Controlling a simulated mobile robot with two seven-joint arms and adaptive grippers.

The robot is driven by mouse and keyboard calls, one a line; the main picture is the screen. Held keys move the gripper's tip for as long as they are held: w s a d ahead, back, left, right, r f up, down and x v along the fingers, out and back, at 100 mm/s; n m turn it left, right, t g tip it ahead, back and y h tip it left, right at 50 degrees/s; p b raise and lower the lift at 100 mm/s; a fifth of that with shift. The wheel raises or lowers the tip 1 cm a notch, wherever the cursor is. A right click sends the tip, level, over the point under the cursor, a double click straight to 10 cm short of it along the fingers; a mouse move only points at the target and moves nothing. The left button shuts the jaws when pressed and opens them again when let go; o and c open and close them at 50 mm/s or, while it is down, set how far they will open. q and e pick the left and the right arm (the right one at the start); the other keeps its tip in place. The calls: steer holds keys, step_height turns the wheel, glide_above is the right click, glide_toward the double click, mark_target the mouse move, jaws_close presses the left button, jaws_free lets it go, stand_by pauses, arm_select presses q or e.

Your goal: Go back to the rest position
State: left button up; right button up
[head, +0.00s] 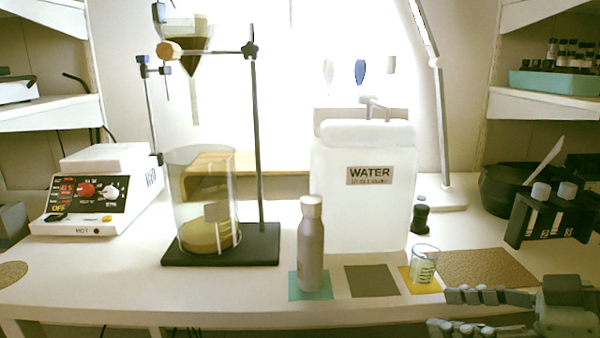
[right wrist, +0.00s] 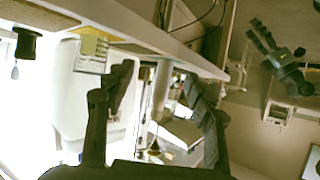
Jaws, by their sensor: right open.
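My right gripper (head: 442,309) is at the lower right in the head view, in front of the table's front edge. Its fingers are spread apart with nothing between them. In the right wrist view the two dark fingers (right wrist: 162,82) are also wide apart and empty. A small grey two-fingered shape, which looks like my left gripper (right wrist: 258,32), shows at the upper right of the right wrist view. My left gripper is not in the head view.
On the table (head: 100,275) stand a grey bottle (head: 311,250) on a teal mat, a small glass beaker (head: 424,264) on a yellow mat, and a white water container (head: 362,215). A dark tube rack (head: 545,218) is at the right. A grey mat (head: 371,281) is bare.

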step_height(320, 180, down, 14)
steer(key=f+m+h, duration=0.1)
steer(key=m+h, duration=0.3)
steer(key=h, duration=0.1)
arm_select(q)
steer(key=s+a+f+g+p, duration=0.2)
steer(key=a+f+p, duration=0.1)
steer(key=f, duration=0.3)
steer(key=s+a+f+g+y+p, duration=0.1)
steer(key=s+a+f+g+p, duration=0.2)
steer(key=f, duration=0.3)
steer(key=shift+s+f+n, duration=0.15)
steer(key=shift+f+n, duration=0.15)
steer(key=shift+n, duration=0.1)
arm_select(e)
steer(key=s+d+f+m+g+h, duration=0.2)
steer(key=s+f, duration=0.3)
steer(key=f, duration=0.5)
steer(key=s+d+f+m+g+h, duration=0.2)
steer(key=s+f, duration=0.4)
steer(key=f, duration=0.3)
steer(key=shift+d+f+g+h, duration=0.35)
steer(key=shift+d+g+h, duration=0.25)
steer(key=shift+h, duration=0.6)
steer(key=shift+s, duration=0.1)
